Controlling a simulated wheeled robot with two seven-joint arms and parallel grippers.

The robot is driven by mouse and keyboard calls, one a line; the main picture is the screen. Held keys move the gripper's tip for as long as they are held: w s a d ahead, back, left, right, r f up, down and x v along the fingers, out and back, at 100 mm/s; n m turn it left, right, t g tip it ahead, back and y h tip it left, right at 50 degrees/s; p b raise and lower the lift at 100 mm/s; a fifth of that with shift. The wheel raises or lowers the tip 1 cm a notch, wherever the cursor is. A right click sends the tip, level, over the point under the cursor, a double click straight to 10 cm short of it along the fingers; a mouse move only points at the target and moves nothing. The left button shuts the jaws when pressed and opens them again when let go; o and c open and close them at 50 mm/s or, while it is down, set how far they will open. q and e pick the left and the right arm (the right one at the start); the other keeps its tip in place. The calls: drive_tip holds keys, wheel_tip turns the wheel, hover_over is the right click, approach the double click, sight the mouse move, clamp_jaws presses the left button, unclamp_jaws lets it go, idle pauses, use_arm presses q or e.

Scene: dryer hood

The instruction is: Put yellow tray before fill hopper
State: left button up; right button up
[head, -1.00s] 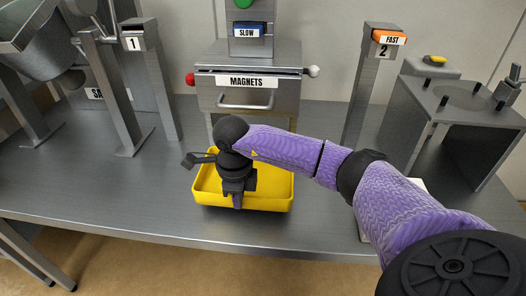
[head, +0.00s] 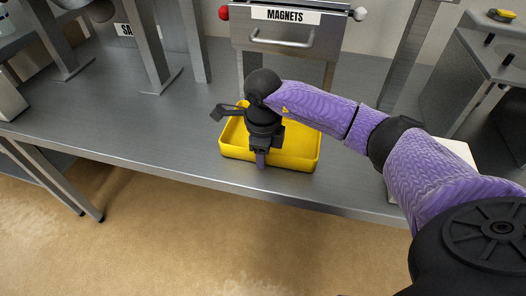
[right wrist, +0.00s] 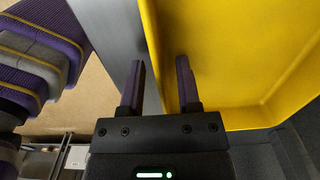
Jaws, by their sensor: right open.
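The yellow tray (head: 300,146) sits on the steel table near its front edge, in front of the machine labelled MAGNETS (head: 284,40). My right gripper (head: 261,161) points down at the tray's near wall and hides part of it. In the right wrist view the gripper (right wrist: 159,80) is open, with the tray's wall (right wrist: 152,45) between its two fingers. One finger is inside the tray (right wrist: 235,60) and the other outside. I cannot tell whether either finger touches the wall. The visible tray floor looks empty. My left gripper is not in view.
The steel table (head: 140,125) has free room left of the tray. Steel posts stand behind on the left. A white flat object (head: 455,152) lies partly hidden behind my right arm. A grey metal stand (head: 470,70) is at the right.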

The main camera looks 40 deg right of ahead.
wheel_tip(320, 180, up, 12)
drive_tip(key=p, duration=0.5)
drive_tip(key=shift+r, duration=0.15)
